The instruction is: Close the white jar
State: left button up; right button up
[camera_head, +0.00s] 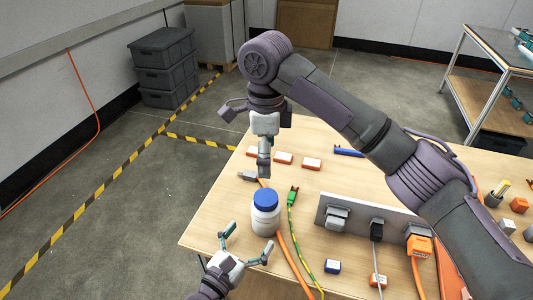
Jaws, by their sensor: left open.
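The white jar (265,221) stands upright near the left end of the wooden table. A blue lid (265,197) sits on top of it; I cannot tell whether it is screwed tight. My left gripper (247,241) is open and empty in front of the jar, at the table's near left edge, with its fingers spread toward the jar. My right gripper (264,172) points down just behind the jar and lid, apart from them in the picture. Its fingers are seen nearly edge-on, so I cannot tell their opening.
A grey socket panel (358,219) with plugs stands right of the jar. Orange and green-yellow cables (291,221) run beside the jar. Several small orange-and-white blocks (283,158) lie behind it. A metal shelf cart (490,80) stands at the back right.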

pick_arm(q)
jog(key=shift+v, duration=2.3)
